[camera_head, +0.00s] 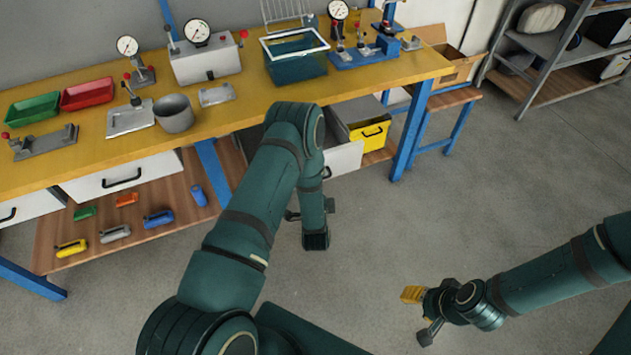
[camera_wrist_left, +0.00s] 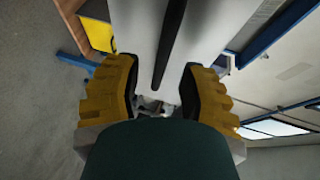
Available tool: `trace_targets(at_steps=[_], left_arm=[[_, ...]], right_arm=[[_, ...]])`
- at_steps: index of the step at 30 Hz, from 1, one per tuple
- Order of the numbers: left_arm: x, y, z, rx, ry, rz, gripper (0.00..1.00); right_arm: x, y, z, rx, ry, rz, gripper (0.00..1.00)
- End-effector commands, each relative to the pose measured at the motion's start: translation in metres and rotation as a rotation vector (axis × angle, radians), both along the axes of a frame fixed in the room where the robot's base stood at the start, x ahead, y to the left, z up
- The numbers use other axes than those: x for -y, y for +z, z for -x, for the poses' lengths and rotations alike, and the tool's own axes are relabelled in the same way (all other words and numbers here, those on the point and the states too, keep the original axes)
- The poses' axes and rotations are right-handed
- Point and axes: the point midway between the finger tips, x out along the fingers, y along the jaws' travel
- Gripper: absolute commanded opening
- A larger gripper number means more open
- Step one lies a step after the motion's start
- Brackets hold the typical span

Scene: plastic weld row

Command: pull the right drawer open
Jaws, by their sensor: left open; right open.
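The right drawer's white front (camera_head: 343,160) shows under the bench, partly hidden by my left arm. It stands out from the bench edge, with a grey inside seeming to show behind it. In the left wrist view the white front (camera_wrist_left: 130,40) fills the middle, with its long black handle (camera_wrist_left: 170,45) running down between the fingers. My left gripper (camera_wrist_left: 160,75) is open, one yellow-padded finger on each side of the handle, with gaps visible. In the head view its fingers are mostly hidden by my arm. My right gripper (camera_head: 419,314) is open and empty above the floor.
The yellow bench (camera_head: 260,95) carries gauges, a grey cup (camera_head: 174,113) and trays. A yellow bin (camera_head: 372,134) stands close to the right drawer, beside a blue bench leg (camera_head: 408,135). Another white drawer (camera_head: 120,178) is shut at left. The floor in front is clear.

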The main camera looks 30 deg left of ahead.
Motion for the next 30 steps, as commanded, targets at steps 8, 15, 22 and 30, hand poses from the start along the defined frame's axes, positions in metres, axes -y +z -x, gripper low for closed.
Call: trace_targets(at_steps=[8,15,22,30], left_arm=[[0.027,0.010,0.051,-0.003,-0.004,0.001,0.41],[0.041,0.016,0.079,-0.001,-0.003,0.000,0.41],[0.044,0.018,0.085,0.002,-0.003,0.001,0.41],[0.044,0.018,0.085,0.002,-0.003,0.001,0.41]], right_arm=[[0.000,0.000,0.000,0.000,0.000,0.000,0.47],[0.000,0.000,0.000,0.000,0.000,0.000,0.47],[0.000,0.000,0.000,0.000,0.000,0.000,0.47],[0.000,0.000,0.000,0.000,0.000,0.000,0.47]])
